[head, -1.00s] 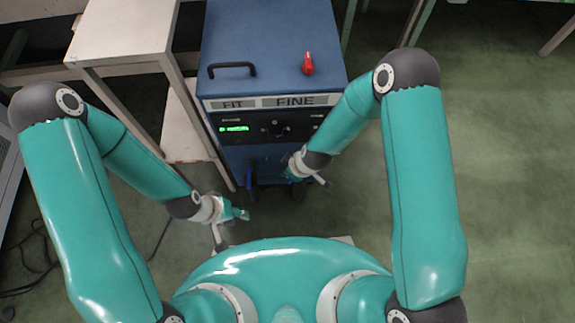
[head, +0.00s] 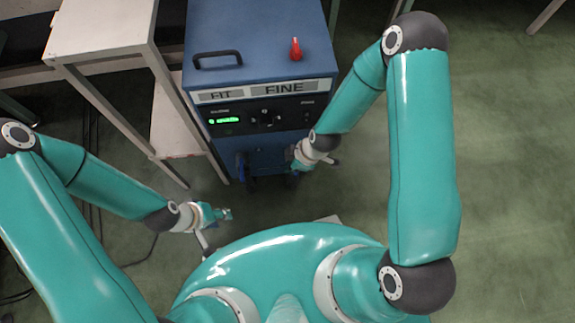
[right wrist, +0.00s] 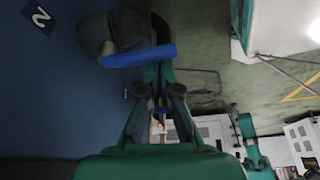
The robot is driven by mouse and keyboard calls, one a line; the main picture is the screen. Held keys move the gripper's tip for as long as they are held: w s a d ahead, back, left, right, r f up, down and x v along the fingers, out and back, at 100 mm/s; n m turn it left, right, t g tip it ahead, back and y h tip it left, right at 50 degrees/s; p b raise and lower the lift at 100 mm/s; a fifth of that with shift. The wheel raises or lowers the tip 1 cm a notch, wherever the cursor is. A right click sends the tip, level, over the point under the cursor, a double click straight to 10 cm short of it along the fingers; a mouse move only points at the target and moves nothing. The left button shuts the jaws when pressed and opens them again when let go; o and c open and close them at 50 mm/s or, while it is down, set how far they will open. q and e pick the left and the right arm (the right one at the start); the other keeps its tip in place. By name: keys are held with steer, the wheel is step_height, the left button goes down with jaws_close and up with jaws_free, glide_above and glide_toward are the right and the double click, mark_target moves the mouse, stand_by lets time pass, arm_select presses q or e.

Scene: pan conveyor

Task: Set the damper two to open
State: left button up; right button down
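The blue cabinet (head: 257,38) stands ahead in the head view, with a FIT/FINE strip and a dark control panel. A blue lever (head: 240,166) shows low on its front at the left. In the right wrist view, a label "2" (right wrist: 40,18) is on the blue face, near a blue lever handle (right wrist: 139,55) on a dark round mount. My right gripper (head: 297,156) is at the low cabinet front. In its wrist view its fingers reach the handle; the tips are partly hidden and their grip is unclear. My left gripper (head: 226,213) hangs free, away from the cabinet, finger state unclear.
A red knob (head: 295,49) and a black handle (head: 217,58) are on the cabinet top. A green display (head: 228,120) is lit on the panel. A pale table (head: 101,28) stands left of the cabinet. The green floor at right is clear.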

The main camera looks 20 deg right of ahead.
steer(key=shift+s, duration=0.2)
stand_by(0.4)
steer(key=p+v, duration=0.6)
steer(key=v, duration=0.4)
steer(key=s+a+f+m+g, duration=0.1)
steer(key=s+f+m, duration=0.1)
steer(key=s+m, duration=0.9)
steer(key=w+r+m+p, duration=0.3)
steer(key=r+m+p, duration=0.1)
steer(key=r+p, duration=1.5)
steer(key=shift+a+r+m+p, duration=0.2)
steer(key=shift+r+m+p, duration=0.2)
steer(key=shift+p, duration=0.2)
